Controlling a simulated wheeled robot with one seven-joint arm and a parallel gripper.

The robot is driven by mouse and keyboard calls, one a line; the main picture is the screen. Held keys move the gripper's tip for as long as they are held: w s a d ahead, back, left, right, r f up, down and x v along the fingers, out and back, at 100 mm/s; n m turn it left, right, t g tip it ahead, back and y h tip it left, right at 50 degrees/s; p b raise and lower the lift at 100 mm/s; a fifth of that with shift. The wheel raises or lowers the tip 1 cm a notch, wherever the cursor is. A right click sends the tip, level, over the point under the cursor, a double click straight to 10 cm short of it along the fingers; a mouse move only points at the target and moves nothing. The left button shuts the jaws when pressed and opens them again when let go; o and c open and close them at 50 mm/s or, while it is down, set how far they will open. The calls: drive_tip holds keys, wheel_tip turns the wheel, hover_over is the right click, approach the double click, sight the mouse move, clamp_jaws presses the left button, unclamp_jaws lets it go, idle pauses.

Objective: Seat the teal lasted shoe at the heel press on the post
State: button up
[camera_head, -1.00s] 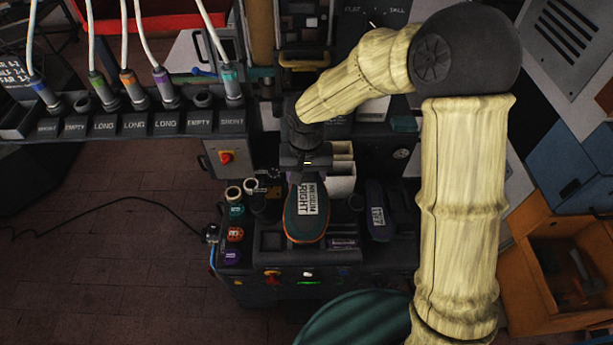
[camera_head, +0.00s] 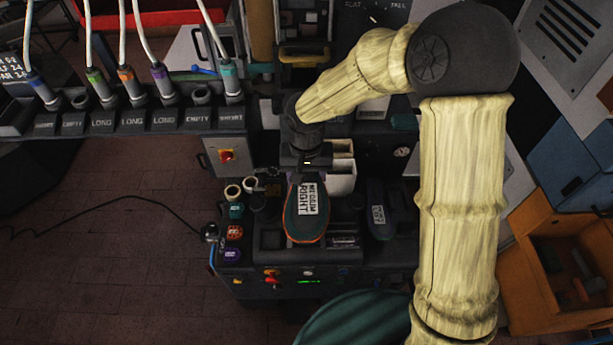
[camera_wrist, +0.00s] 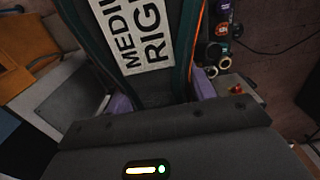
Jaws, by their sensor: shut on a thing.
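The teal lasted shoe (camera_head: 305,225) has an orange edge and a white label reading MEDIUM RIGHT. It is held sole up or flat below my gripper (camera_head: 305,178), over the press bench in the head view. In the wrist view the shoe (camera_wrist: 182,75) fills the top middle, between purple finger pads. My gripper (camera_wrist: 163,105) is shut on the shoe. The post beneath the shoe is hidden, so I cannot tell whether the shoe touches it.
A dark shoe-like form (camera_head: 380,212) with a label lies right of the shoe. Coloured spools (camera_head: 234,232) stand at the bench's left. A rack (camera_head: 130,120) of hoses marked SHORT, LONG and EMPTY is at upper left. An orange crate (camera_head: 570,265) is at right.

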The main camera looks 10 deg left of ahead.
drive_tip(key=o, duration=1.3)
drive_tip(key=shift+c, duration=0.2)
wheel_tip(320, 180, up, 17)
drive_tip(key=b, duration=0.2)
drive_tip(key=shift+r+b, duration=0.2)
drive_tip(key=shift+b, duration=0.1)
